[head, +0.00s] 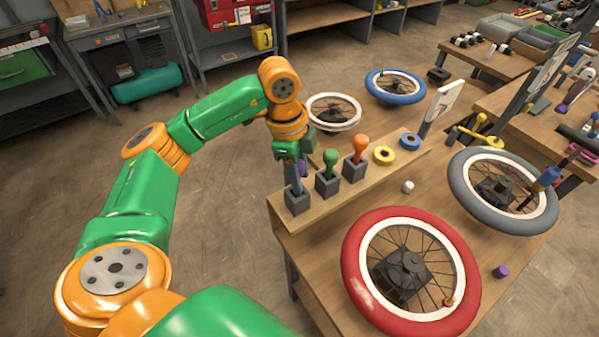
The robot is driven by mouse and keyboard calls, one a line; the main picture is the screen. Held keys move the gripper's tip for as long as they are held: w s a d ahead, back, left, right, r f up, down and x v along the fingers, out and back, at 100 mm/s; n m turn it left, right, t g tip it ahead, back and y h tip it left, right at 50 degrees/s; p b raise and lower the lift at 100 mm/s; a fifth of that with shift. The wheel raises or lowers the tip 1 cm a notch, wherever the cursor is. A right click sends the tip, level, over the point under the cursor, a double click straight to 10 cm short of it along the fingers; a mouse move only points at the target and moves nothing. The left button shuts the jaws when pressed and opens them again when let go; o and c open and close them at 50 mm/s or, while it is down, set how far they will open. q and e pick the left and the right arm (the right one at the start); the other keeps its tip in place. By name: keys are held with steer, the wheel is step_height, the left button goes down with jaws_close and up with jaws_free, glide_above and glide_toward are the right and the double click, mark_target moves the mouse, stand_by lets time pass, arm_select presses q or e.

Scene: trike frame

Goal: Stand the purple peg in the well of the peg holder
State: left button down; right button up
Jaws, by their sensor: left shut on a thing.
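My left gripper (297,178) points down over the left end of a wooden board (328,207) on the workbench. It is shut on the purple peg (303,168), mostly hidden by the fingers. Directly below is the leftmost dark block (297,203) of the peg holder. The fingers overlap the block's top, so I cannot tell whether the peg's lower end is in its well or above it. Two like blocks to the right hold a green peg (331,160) and an orange peg (360,147). My right gripper is not in view.
Yellow (384,156) and blue (410,140) rings lie on the board's right part. Red (362,235), grey (471,208), blue (388,98) and white-rimmed (345,124) wheels stand around it. A white ball (408,187) and a purple cylinder (501,271) lie on the bench.

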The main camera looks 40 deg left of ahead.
arm_select(q)
steer(key=shift+f+b, duration=0.75)
steer(key=shift+f, duration=0.25)
steer(key=shift+c, duration=2)
jaws_free()
steer(key=shift+r, duration=0.1)
steer(key=r, duration=0.4)
steer(key=a+r, duration=0.1)
steer(key=r, duration=0.2)
steer(key=shift+s, duration=0.25)
